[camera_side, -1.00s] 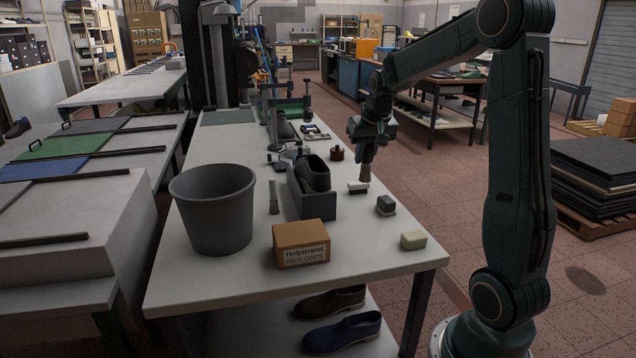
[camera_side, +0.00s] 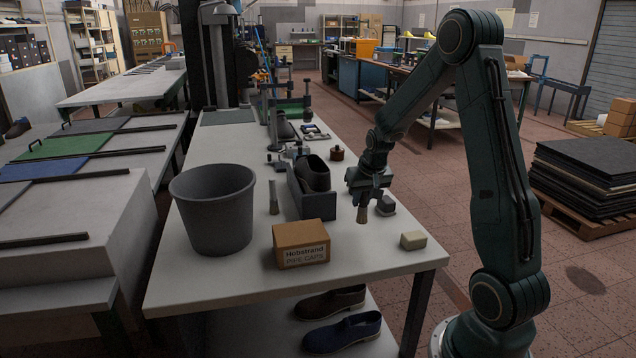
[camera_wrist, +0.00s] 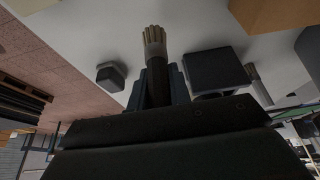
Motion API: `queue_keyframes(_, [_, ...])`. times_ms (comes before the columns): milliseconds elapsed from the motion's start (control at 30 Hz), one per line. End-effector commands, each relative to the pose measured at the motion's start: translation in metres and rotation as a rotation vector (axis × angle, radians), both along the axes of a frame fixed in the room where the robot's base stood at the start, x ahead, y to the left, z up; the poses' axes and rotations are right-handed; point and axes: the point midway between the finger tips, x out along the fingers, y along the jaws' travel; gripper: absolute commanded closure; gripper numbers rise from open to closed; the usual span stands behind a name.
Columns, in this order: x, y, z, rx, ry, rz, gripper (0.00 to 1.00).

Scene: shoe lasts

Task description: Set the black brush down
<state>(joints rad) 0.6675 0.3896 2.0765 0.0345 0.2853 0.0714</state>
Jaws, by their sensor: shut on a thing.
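My gripper (camera_side: 367,197) is low over the right side of the table, pointing down, and shut on the black brush. In the side view, the tan bristle end of the brush (camera_side: 363,214) shows below the jaws. In the wrist view, the brush (camera_wrist: 154,50) has a dark handle between the jaws and a pale, splayed bristle tip. The handle is mostly hidden by my gripper in the side view. I cannot tell whether the bristles touch the tabletop.
A dark block with a pale base (camera_side: 386,206) stands close right of the brush. A dark open holder (camera_side: 318,204) with a shoe is to the left. A cardboard box (camera_side: 301,243) and a cream block (camera_side: 413,240) are nearer the front. Bare tabletop (camera_side: 365,258) lies between them.

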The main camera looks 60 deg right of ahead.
Motion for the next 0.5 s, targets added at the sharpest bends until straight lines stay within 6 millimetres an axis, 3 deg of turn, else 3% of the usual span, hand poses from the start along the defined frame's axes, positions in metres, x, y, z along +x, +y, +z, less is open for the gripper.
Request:
queue_keyframes(333, [-0.001,0.001,-0.034,0.003,0.004,0.000,1.00])
queue_keyframes(500, [0.000,0.000,-0.042,0.001,0.001,0.000,1.00])
